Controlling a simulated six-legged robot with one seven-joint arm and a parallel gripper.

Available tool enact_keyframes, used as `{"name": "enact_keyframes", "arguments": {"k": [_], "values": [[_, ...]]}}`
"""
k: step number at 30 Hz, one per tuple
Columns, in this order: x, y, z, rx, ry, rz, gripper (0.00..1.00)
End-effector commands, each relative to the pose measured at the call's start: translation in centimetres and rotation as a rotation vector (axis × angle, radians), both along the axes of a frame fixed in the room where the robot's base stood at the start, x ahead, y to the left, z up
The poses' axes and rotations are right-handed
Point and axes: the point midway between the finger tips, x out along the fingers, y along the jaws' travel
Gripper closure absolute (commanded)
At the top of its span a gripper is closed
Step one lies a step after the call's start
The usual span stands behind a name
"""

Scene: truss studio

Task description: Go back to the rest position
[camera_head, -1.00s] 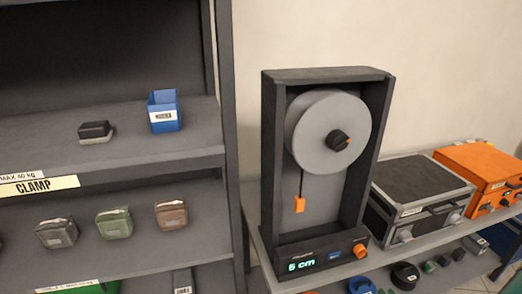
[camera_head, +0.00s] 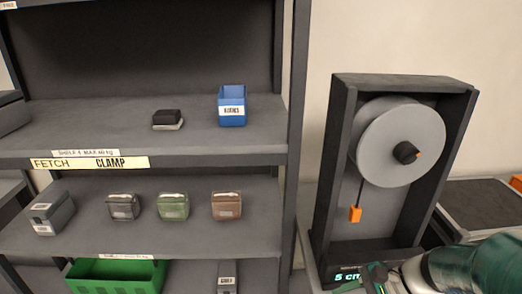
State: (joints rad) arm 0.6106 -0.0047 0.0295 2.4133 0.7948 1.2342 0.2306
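My arm comes in at the bottom right corner, a grey and dark teal link in front of the winch-like device. What looks like my gripper (camera_head: 378,282) shows at the bottom edge, cut off by the frame, so I cannot tell whether it is open or holds anything. The device is a dark upright frame (camera_head: 340,170) with a large grey wheel (camera_head: 385,150), a black knob (camera_head: 405,153) and an orange weight (camera_head: 355,214) hanging on a line. Its lit display (camera_head: 348,276) reads in cm and is partly hidden by my arm.
A dark-topped case (camera_head: 485,205) is at right.

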Motion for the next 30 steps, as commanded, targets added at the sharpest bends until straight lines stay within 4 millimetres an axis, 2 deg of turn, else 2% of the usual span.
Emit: {"name": "enact_keyframes", "arguments": {"k": [1,6,11,18,24,30], "values": [[-0.5,0.9,0.8,-0.082,-0.044,0.087,0.58],[-2.2,2.4,2.9,-0.355,-0.198,0.365,0.58],[-3.1,3.0,5.5,-0.608,-0.375,0.609,0.58],[-4.0,3.7,10.3,-0.948,-0.657,0.906,0.58],[-4.2,3.8,12.3,-1.076,-0.770,1.002,0.58],[-4.2,3.8,12.4,-1.083,-0.775,1.007,0.58]]}}
